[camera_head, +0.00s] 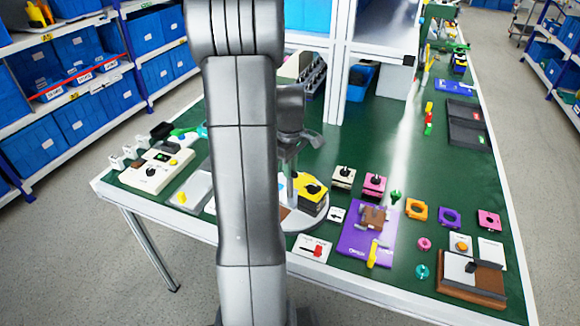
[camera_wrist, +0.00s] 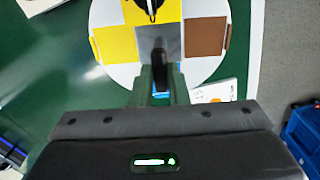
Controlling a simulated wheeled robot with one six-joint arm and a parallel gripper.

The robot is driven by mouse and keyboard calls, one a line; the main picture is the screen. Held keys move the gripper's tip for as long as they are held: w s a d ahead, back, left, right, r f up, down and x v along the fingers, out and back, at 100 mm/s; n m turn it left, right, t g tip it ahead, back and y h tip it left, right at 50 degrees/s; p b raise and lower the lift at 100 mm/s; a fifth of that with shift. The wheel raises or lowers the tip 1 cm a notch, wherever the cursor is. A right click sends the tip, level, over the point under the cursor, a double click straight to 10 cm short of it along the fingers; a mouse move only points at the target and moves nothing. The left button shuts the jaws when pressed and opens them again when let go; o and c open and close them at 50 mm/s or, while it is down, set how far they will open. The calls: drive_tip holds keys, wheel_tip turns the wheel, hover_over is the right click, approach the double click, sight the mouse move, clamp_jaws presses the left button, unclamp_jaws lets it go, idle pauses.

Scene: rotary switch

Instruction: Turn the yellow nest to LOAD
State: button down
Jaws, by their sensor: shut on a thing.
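A round white turntable (camera_wrist: 105,70) carries a yellow nest (camera_wrist: 114,46), a grey centre patch (camera_wrist: 176,42) and a brown patch (camera_wrist: 206,36). A second yellow area with a black part on it (camera_wrist: 136,12) lies at the top of the wrist view. In the head view, the turntable (camera_head: 301,224) and the yellow block (camera_head: 311,196) show right of my arm. My gripper (camera_wrist: 160,75) is shut on a dark upright handle (camera_wrist: 159,52) over the grey patch. My arm hides part of the turntable in the head view. No LOAD label is readable.
A purple board (camera_head: 358,250) and small coloured blocks stand to the right on the green table (camera_head: 430,180). A white card with a red part (camera_head: 315,249) lies in front of the turntable. A white control box (camera_head: 157,170) stands at left. Blue-bin shelves are behind.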

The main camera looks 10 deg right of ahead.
drive_tip(key=shift+m, duration=3.9)
drive_tip(key=shift+r+m, duration=0.1)
drive_tip(key=shift+m, duration=3.5)
drive_tip(key=shift+w+m, duration=0.1)
drive_tip(key=shift+m, duration=0.3)
drive_tip(key=c, duration=1.4)
unclamp_jaws()
wheel_tip(320, 180, up, 14)
